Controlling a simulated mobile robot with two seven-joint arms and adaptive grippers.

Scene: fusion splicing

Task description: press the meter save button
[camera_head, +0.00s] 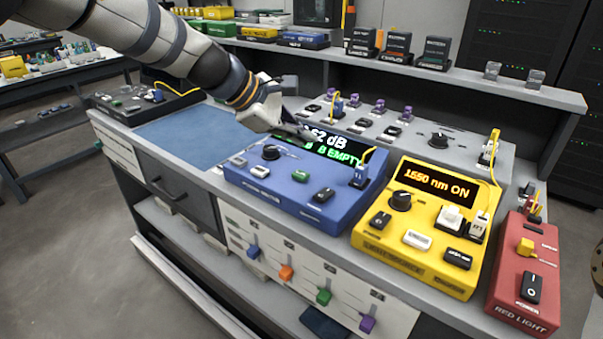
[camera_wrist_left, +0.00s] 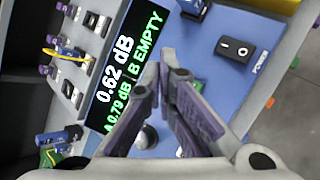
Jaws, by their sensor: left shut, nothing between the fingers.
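The blue meter (camera_head: 300,205) stands on the bench with a lit display (camera_head: 338,147). Its display (camera_wrist_left: 125,62) reads 0.62 dB, A 0.79 dB and B EMPTY in the wrist view. On its top are a black knob (camera_head: 271,152), a grey button (camera_head: 238,161), a white button (camera_head: 260,171), a green button (camera_head: 300,175) and a black power switch (camera_head: 324,194). I cannot read which button is save. My left gripper (camera_head: 308,135) is shut and empty over the meter, by the display; its fingertips (camera_wrist_left: 164,58) hide part of the panel in the wrist view.
A yellow light source (camera_head: 385,235) reading 1550 nm ON and a red light box (camera_head: 520,315) stand to the right. A grey panel with switches (camera_head: 415,135) lies behind the meter. A blue mat (camera_head: 190,135) to the left is clear. A connector (camera_head: 361,175) stands at the meter's right.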

